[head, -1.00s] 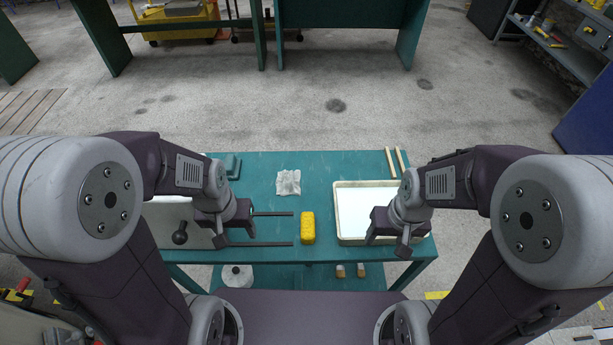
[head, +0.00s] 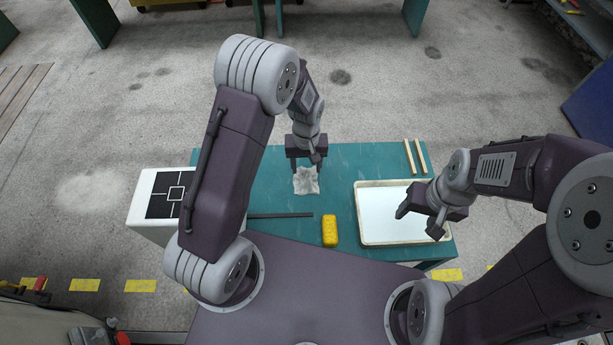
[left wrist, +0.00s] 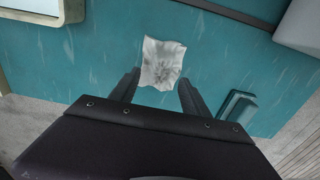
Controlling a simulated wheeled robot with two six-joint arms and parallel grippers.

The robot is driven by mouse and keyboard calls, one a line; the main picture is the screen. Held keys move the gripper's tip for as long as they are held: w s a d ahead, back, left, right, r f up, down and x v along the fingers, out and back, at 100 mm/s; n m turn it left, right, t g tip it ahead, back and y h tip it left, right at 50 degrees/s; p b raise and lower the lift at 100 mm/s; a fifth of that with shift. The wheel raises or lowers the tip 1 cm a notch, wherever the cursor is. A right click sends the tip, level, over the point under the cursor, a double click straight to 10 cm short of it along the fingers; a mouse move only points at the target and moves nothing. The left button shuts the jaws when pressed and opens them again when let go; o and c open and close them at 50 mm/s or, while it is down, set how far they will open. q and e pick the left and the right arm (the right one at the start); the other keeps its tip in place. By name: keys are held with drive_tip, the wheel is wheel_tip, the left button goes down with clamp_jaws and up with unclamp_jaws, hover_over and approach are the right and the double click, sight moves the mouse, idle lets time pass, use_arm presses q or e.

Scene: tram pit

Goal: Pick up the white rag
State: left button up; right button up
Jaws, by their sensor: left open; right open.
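The white rag (head: 307,183) lies crumpled on the teal table (head: 350,165), toward its far side. My left gripper (head: 306,166) is open and empty at the rag, with its fingers pointing down and partly covering the rag's far edge in the head view. In the left wrist view the rag (left wrist: 162,60) shows between and just beyond the two spread fingertips (left wrist: 158,78). I cannot tell the height of the fingers above the table. My right gripper (head: 418,222) is open and empty over the shallow tray (head: 398,244) on the right.
A yellow block (head: 329,231) lies near the table's front, left of the tray. A dark bar (head: 282,215) lies left of it. Two wooden strips (head: 408,157) lie at the back right. A teal block (left wrist: 236,106) is beside the rag. A white box (head: 150,226) stands left.

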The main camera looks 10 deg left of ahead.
sight(306, 172)
use_arm(q)
drive_tip(key=shift+w+a+f, duration=0.1)
drive_tip(key=shift+w+f, duration=0.05)
drive_tip(key=shift+f, duration=0.05)
wheel_tip(306, 172, down, 4)
drive_tip(key=shift+a+r+p, duration=0.1)
drive_tip(key=shift+p, duration=0.45)
drive_tip(key=shift+w+f, duration=0.15)
drive_tip(key=shift+f, duration=0.4)
clamp_jaws()
drive_tip(key=shift+r, duration=0.2)
wheel_tip(306, 172, up, 4)
drive_tip(key=shift+w+f+b, duration=0.1)
drive_tip(key=shift+b, duration=0.4)
drive_tip(key=s+d+r+b, duration=0.1)
drive_tip(key=s+d+r, duration=0.1)
drive_tip(key=d+r, duration=0.5)
drive_tip(key=d, duration=0.4)
drive_tip(key=shift+d+b, duration=0.3)
